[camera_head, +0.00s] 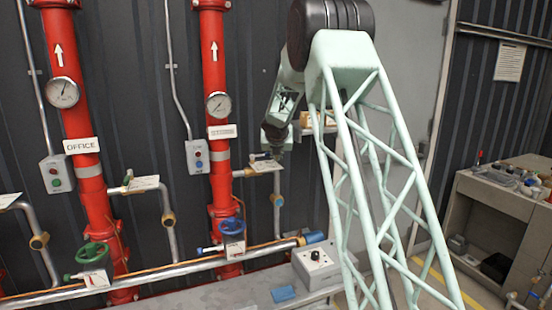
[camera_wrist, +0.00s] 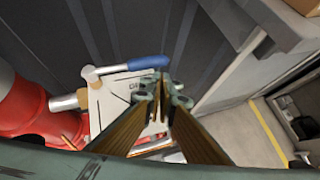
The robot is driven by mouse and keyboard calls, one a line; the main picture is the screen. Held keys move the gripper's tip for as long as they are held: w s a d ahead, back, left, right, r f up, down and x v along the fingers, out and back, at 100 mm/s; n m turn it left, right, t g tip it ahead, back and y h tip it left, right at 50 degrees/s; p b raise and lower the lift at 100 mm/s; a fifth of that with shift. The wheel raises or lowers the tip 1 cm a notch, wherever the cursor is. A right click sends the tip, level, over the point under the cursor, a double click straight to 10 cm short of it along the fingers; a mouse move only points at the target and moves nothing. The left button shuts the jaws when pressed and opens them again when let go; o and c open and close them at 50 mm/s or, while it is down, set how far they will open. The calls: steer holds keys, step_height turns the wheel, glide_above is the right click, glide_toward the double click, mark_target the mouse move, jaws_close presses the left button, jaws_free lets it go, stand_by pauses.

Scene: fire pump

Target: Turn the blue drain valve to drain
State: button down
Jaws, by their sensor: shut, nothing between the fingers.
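The drain valve has a lever with a blue grip (camera_wrist: 148,62) on a silver arm, which runs roughly level from its pivot on the left in the wrist view. A white plate with partly hidden lettering (camera_wrist: 112,97) sits just below the lever. In the head view, the plate (camera_head: 265,166) is on a side branch of the right red pipe, and the lever is too small to make out clearly. My gripper (camera_wrist: 161,97) is shut and empty. Its fingertips are close to the right end of the blue grip; whether they touch cannot be told. It also shows above the plate in the head view (camera_head: 277,150).
A red pipe (camera_wrist: 25,105) stands left of the valve. In the head view, a blue handwheel (camera_head: 232,226), a gauge (camera_head: 219,105) and a switch box (camera_head: 198,157) are on or beside the right pipe. A grey control box (camera_head: 316,264) is below. A cabinet (camera_head: 500,200) stands at right.

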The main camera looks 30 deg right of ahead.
steer(key=s+r, duration=0.5)
steer(key=s, duration=0.5)
steer(key=shift+a+r+p, duration=0.3)
steer(key=shift+a+r, duration=0.05)
steer(key=shift+r, duration=0.05)
stand_by(0.6)
steer(key=s+a+r+m+g, duration=0.1)
steer(key=s+a+r+m, duration=0.35)
steer(key=s, duration=0.55)
steer(key=s+a+r+m+g, duration=0.1)
steer(key=s+a+r+m, duration=0.2)
steer(key=s+a+m, duration=0.5)
steer(key=s+a+r+m, duration=0.1)
steer(key=s+r+m, duration=0.2)
steer(key=s, duration=1)
steer(key=s+a+f+m+g+y, duration=0.1)
steer(key=s+a+m, duration=0.4)
steer(key=s, duration=0.8)
steer(key=s+a+f+m+g+y, duration=0.1)
steer(key=s+a+f+m, duration=0.3)
steer(key=s, duration=0.9)
steer(key=s+a+f+m+g+y, duration=0.1)
steer(key=s+a+f+m+y, duration=0.1)
steer(key=s+a+m, duration=0.4)
steer(key=s+a+f, duration=0.1)
steer(key=s+a, duration=0.2)
steer(key=s, duration=0.4)
steer(key=shift+a, duration=0.2)
